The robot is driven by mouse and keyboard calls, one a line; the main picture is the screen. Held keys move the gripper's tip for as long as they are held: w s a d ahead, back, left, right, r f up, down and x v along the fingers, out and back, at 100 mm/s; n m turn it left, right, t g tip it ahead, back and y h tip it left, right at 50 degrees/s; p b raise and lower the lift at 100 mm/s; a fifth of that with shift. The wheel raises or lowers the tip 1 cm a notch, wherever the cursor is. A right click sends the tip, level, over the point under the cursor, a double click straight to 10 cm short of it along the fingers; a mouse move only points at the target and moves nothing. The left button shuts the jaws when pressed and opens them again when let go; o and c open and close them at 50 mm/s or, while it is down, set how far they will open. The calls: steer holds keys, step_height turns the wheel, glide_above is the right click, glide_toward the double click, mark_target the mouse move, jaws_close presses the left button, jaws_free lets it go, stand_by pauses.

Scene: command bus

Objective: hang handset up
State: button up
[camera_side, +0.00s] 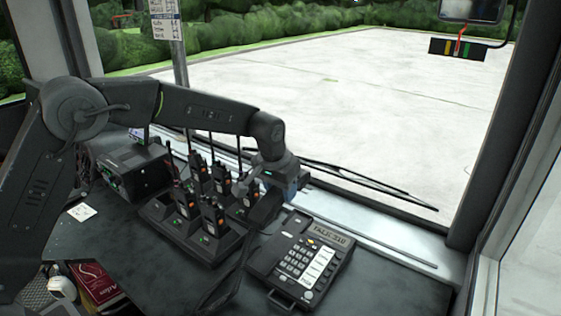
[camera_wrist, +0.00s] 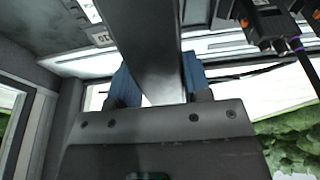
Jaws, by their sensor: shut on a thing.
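My gripper (camera_side: 287,188) is above and behind the left part of the desk phone (camera_side: 302,262) in the side view. In the wrist view, its blue fingers (camera_wrist: 159,84) stand on either side of a long dark bar, which looks like the handset (camera_wrist: 148,35). The gripper is shut on it. In the side view the handset is dark and hard to tell apart from the gripper and the radios behind. The phone lies on the desk with its keypad and display facing up.
Several upright radios with tall antennas stand in a charger (camera_side: 190,232) just left of the phone. A black box unit (camera_side: 137,170) sits further left. A red book (camera_side: 92,285) lies at the front left. The windscreen sill is behind the gripper. Desk right of the phone is clear.

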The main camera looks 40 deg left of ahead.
glide_toward(283, 239)
steer(key=shift+x, duration=2.7)
steer(key=o, duration=1.2)
